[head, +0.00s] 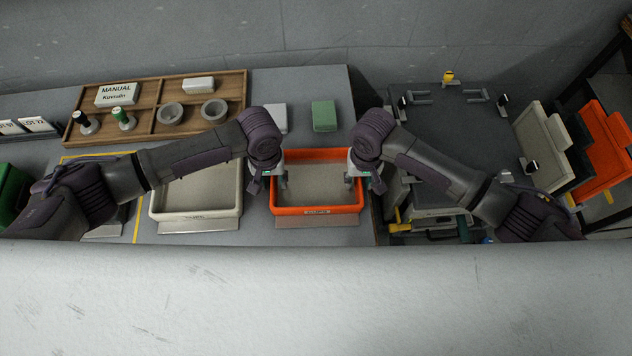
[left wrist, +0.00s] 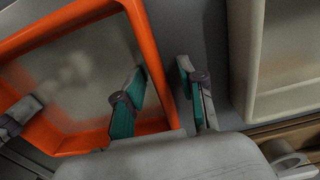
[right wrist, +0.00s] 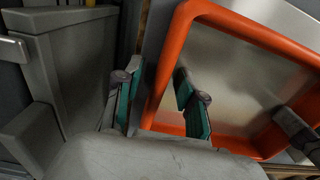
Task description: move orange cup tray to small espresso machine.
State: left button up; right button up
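The orange cup tray (head: 318,210) sits on the grey counter, a shallow rectangular box with an orange rim and grey floor; it looks empty. My left gripper (head: 266,184) is at its left wall. In the left wrist view, my left gripper (left wrist: 165,75) has one finger inside the tray and one outside, with gaps beside the wall. My right gripper (head: 362,180) is at the right wall. In the right wrist view, my right gripper (right wrist: 157,82) is likewise open across the wall, one finger inside. I cannot identify a small espresso machine.
A cream tray (head: 196,217) stands just left of the orange one. A wooden organiser (head: 150,118) with rings and stamps lies behind, and a green box (head: 324,116) stands behind the orange tray. A dark platform (head: 445,125) with small posts lies to the right, beyond the counter edge.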

pick_arm(q)
grip_shut()
pick_arm(e)
grip_shut()
pick_arm(q)
jog(key=shift+r, duration=0.15)
pick_arm(e)
jog(key=shift+r, duration=0.1)
